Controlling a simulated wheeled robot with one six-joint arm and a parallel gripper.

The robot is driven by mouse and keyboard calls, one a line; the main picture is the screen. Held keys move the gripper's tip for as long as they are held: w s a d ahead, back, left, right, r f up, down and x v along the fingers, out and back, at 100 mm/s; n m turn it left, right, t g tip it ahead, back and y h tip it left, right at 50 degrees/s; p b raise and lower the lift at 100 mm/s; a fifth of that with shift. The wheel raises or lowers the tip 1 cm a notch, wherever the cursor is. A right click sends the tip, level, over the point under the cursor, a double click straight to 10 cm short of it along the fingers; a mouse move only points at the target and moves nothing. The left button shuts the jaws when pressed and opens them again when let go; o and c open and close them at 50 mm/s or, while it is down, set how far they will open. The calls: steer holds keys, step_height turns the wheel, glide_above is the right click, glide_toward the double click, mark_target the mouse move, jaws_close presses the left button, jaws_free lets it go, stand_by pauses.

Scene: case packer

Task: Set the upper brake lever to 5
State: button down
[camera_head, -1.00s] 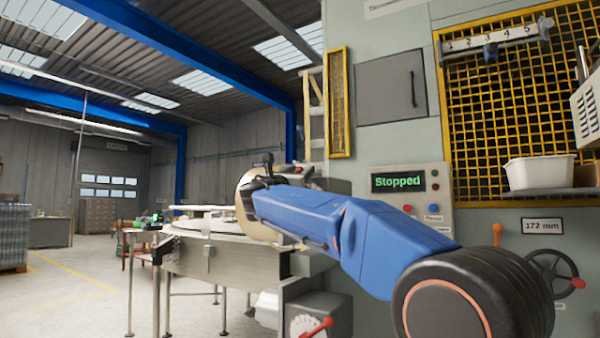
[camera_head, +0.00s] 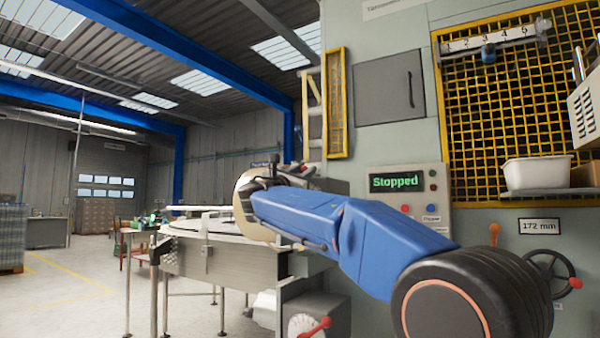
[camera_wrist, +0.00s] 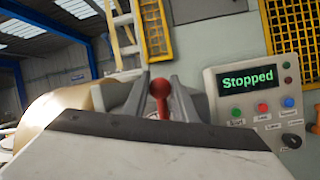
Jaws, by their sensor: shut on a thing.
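A red round lever knob (camera_wrist: 160,88) on a short red stem stands between the fingers of my gripper (camera_wrist: 161,98) in the wrist view, and the gripper is shut on it. It appears to be the upper brake lever. Its scale and setting cannot be read. In the head view my gripper (camera_head: 290,172) is small and dark beside the pale roll (camera_head: 243,205), and the upper lever cannot be made out there. A lower red lever (camera_head: 316,328) with a white dial (camera_head: 300,324) is on a grey box near the bottom edge.
A control panel (camera_head: 405,192) reading "Stopped" stands right of my gripper; its buttons also show in the wrist view (camera_wrist: 262,107). A steel conveyor table (camera_head: 215,250) is at left. A numbered scale (camera_head: 490,40) with a blue slider and a white bin (camera_head: 538,172) are at right.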

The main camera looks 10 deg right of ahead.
steer(key=shift+s+d+m, duration=0.15)
steer(key=shift+m, duration=0.25)
steer(key=c, duration=1.5)
jaws_free()
steer(key=shift+o, duration=0.2)
steer(key=v, duration=1.7)
steer(key=shift+a, duration=0.3)
steer(key=shift+f, duration=0.15)
steer(key=shift+c, duration=0.4)
